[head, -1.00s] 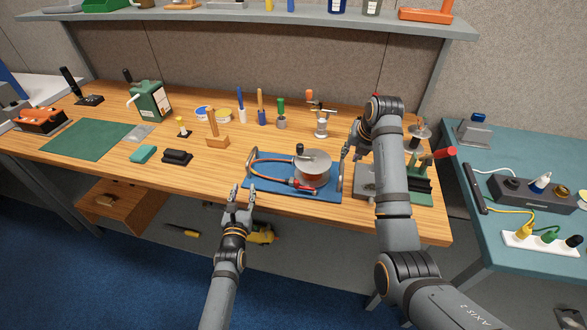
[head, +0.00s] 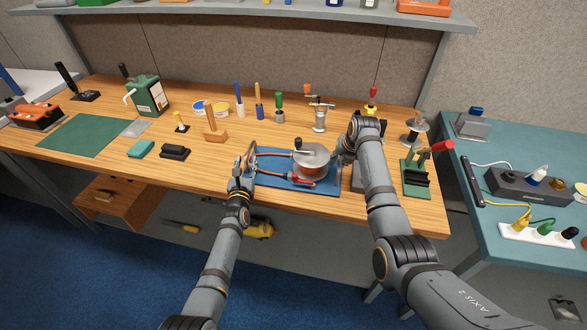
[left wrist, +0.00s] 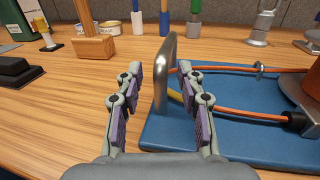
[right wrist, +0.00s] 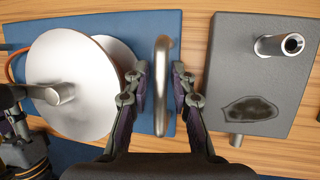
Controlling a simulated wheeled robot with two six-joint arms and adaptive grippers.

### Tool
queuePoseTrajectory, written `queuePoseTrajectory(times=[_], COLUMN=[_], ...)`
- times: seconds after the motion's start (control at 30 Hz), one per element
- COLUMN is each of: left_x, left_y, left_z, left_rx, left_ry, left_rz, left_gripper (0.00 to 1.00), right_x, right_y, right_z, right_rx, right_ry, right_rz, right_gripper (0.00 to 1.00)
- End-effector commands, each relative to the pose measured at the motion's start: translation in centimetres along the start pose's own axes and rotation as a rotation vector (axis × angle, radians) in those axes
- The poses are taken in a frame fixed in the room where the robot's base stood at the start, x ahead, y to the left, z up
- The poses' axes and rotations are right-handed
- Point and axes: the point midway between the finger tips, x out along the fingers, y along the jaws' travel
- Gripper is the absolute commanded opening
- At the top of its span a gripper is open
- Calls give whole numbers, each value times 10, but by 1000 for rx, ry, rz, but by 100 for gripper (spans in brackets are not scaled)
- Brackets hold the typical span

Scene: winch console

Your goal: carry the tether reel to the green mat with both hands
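The tether reel has a blue base (head: 285,180), a silver-faced drum (head: 311,160) with orange tether, and a metal handle at each end. It sits on the wooden bench. In the left wrist view the left handle (left wrist: 165,72) stands between the open fingers of my left gripper (left wrist: 160,95). In the right wrist view the right handle (right wrist: 161,85) stands between the open fingers of my right gripper (right wrist: 161,85). Neither gripper is visibly closed on a handle. The green mat (head: 84,136) lies flat and bare at the bench's left.
A teal block (head: 141,149) and black block (head: 174,152) lie between mat and reel. A wooden stamp-like piece (head: 215,127) stands behind them. A grey plate with a metal post (right wrist: 262,75) is close beside my right gripper.

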Motion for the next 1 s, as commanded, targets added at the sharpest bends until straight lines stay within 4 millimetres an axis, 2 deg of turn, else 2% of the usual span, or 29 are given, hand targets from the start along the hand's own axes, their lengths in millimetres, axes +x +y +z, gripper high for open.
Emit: queuePoseTrajectory(times=[0.2, 0.37, 0.5, 1.0], left_x=[0, 0, 0, 1], left_y=[0, 0, 0, 0], left_z=[0, 0, 0, 4], left_rx=[0, 0, 0, -1], left_ry=[0, 0, 0, -6], left_rz=[0, 0, 0, 1], left_gripper=[38, 17, 0, 0], right_x=[0, 0, 0, -2], right_y=[0, 0, 0, 0], right_z=[0, 0, 0, 1], right_rx=[0, 0, 0, 0], right_ry=[0, 0, 0, -2], right_rz=[0, 0, 0, 0], right_gripper=[24, 2, 0, 0])
